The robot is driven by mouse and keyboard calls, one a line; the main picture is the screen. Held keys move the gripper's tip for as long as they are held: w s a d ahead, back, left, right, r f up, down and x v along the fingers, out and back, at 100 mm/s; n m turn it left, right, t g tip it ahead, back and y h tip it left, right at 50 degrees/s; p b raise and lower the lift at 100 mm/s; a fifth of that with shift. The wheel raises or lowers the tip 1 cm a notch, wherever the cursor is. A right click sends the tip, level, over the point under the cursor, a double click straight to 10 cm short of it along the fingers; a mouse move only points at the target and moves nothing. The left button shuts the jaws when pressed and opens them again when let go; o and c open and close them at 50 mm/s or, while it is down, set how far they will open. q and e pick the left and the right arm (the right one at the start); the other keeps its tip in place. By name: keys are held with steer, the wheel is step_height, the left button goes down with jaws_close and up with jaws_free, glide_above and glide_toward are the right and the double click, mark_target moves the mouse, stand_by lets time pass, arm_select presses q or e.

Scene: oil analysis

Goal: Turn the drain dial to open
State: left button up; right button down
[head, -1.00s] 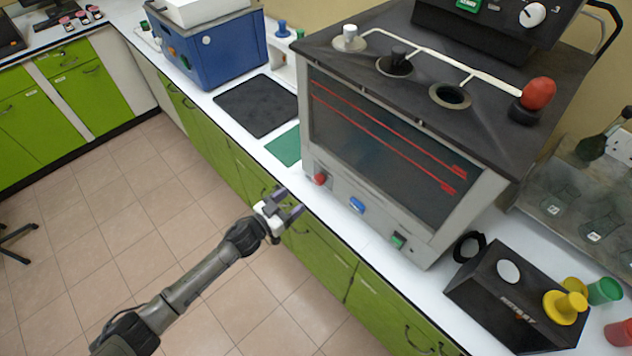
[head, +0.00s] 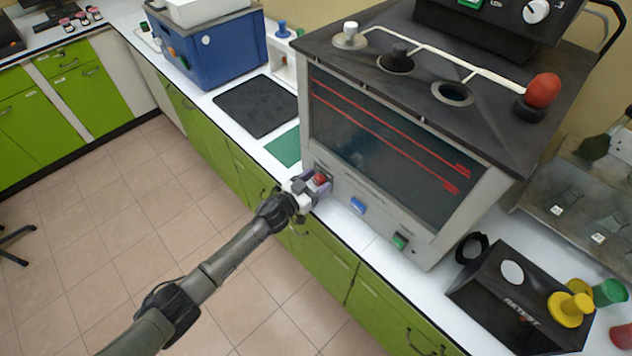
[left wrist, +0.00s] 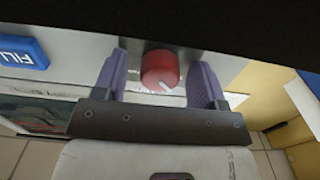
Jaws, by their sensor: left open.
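The red drain dial (head: 320,179) sits at the lower left of the grey bath unit's front panel (head: 379,232). My left gripper (head: 315,184) is at this panel, open, with its purple fingers on either side of the dial. In the left wrist view the red dial (left wrist: 160,68) lies between the two fingers of my left gripper (left wrist: 161,75). A gap shows on each side of the dial, so the fingers do not grip it. A white pointer mark shows on the dial's face, slanting. My right gripper is not in view.
A blue button (head: 357,205) and a green button (head: 399,241) are on the same panel, right of the dial. The blue one reads FILL in the left wrist view (left wrist: 22,50). A green mat (head: 285,148) and a black mat (head: 257,105) lie left of the unit.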

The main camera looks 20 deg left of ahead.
arm_select(q)
steer(key=c, duration=0.9)
steer(key=shift+m, duration=0.3)
steer(key=m, duration=0.8)
steer(key=shift+m+b, duration=0.3)
steer(key=shift+b, duration=0.05)
steer(key=m+b, duration=0.1)
steer(key=m, duration=0.3)
steer(key=m+b, duration=0.1)
steer(key=m, duration=0.3)
steer(key=shift+m, duration=0.5)
